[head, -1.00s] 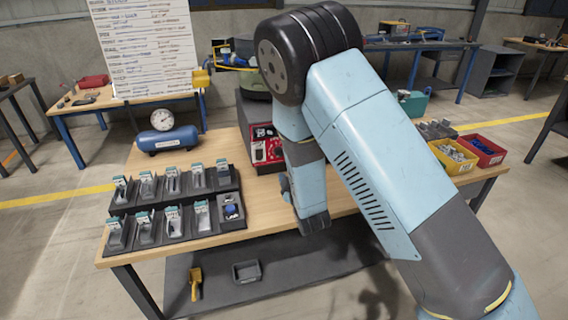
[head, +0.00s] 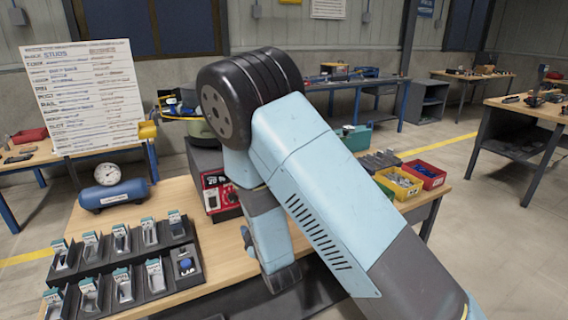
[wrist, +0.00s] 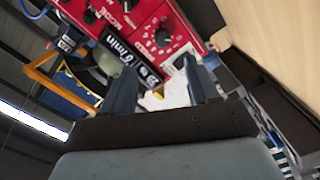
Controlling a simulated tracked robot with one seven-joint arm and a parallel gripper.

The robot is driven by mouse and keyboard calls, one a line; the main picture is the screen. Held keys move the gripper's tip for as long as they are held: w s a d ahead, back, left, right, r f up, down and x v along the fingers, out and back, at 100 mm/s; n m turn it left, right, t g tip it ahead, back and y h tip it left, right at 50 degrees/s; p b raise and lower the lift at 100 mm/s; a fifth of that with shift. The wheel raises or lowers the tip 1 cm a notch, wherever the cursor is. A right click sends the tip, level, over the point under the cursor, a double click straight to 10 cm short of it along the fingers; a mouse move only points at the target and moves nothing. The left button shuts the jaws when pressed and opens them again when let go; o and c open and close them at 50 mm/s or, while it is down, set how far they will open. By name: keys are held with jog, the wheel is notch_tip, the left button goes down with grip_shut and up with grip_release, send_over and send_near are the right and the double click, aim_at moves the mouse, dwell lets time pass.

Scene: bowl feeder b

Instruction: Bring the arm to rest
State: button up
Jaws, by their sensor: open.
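My gripper (wrist: 161,88) is open in the wrist view, with its two dark fingers apart and nothing between them. Beyond the fingers is the red control panel (wrist: 140,30) of the feeder, with black knobs and a small display. In the head view my arm bends down over the workbench (head: 190,302), and its end hangs beside the red panel (head: 212,180). The fingertips are hidden in the head view. I cannot tell the exact gap between the gripper and the panel.
A stepped rack (head: 195,266) with several labelled holders stands at the bench's left. A blue air tank (head: 113,194) with a gauge lies behind it. A yellow bin (head: 399,187) and a red bin (head: 424,178) stand at the right end. A whiteboard (head: 85,95) stands behind.

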jog(key=w+d+r+m+g+h, duration=0.2)
jog(key=w+d+r+m+h, duration=0.25)
jog(key=d+r+m, duration=0.4)
jog(key=s+d+r+m+g+h, duration=0.1)
jog(key=s+d+r+m+g, duration=0.1)
jog(key=d+r, duration=0.9)
jog(key=s+d+r+m+g+h, duration=0.2)
jog(key=s+d+r, duration=0.3)
jog(key=s+d, duration=0.4)
jog(key=s+d+r+m+g+h, duration=0.1)
jog(key=s+d+r+m+g, duration=0.2)
jog(key=s+d, duration=0.7)
jog(key=s+r+m, duration=0.1)
jog(key=s+m, duration=0.1)
jog(key=s, duration=0.6)
jog(key=shift+s+d+r+g+h, duration=0.2)
jog(key=shift+d+r+g+h, duration=0.05)
jog(key=shift+r+g+h, duration=0.1)
